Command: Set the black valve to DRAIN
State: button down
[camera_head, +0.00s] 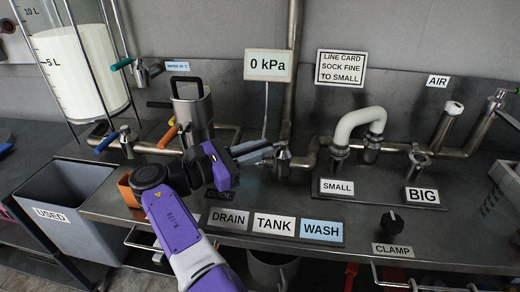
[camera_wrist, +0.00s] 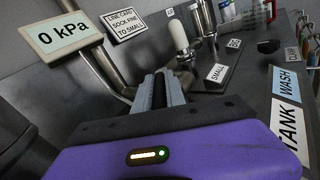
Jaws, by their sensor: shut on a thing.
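My gripper (camera_head: 258,153) reaches right over the bench, its fingers lying level near the steel valve body (camera_head: 283,155) below the 0 kPa display. In the wrist view a dark bar, which looks like the handle of the black valve (camera_wrist: 159,91), lies between the two grey fingers. The jaws are shut on it. Most of the handle is hidden by the fingers, so its exact direction is hard to tell. The label plate with DRAIN (camera_head: 228,219), TANK (camera_head: 274,225) and WASH (camera_head: 321,231) lies in front of the valve.
The 0 kPa display (camera_head: 269,65) stands behind the gripper. A white curved hose (camera_head: 359,124) and the BIG port (camera_head: 420,160) are to the right. The CLAMP knob (camera_head: 392,222) is front right. A steel jug (camera_head: 192,112) and a grey USED bin (camera_head: 80,205) are left.

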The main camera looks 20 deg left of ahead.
jog(key=c, duration=1.4)
grip_release()
jog(key=shift+w+d, duration=0.1)
jog(key=shift+w, duration=0.05)
jog(key=shift+s, duration=0.2)
jog(key=v, duration=0.7)
jog(key=shift+s+a, duration=0.15)
jog(key=shift+a, duration=0.15)
jog(key=shift+a, duration=0.1)
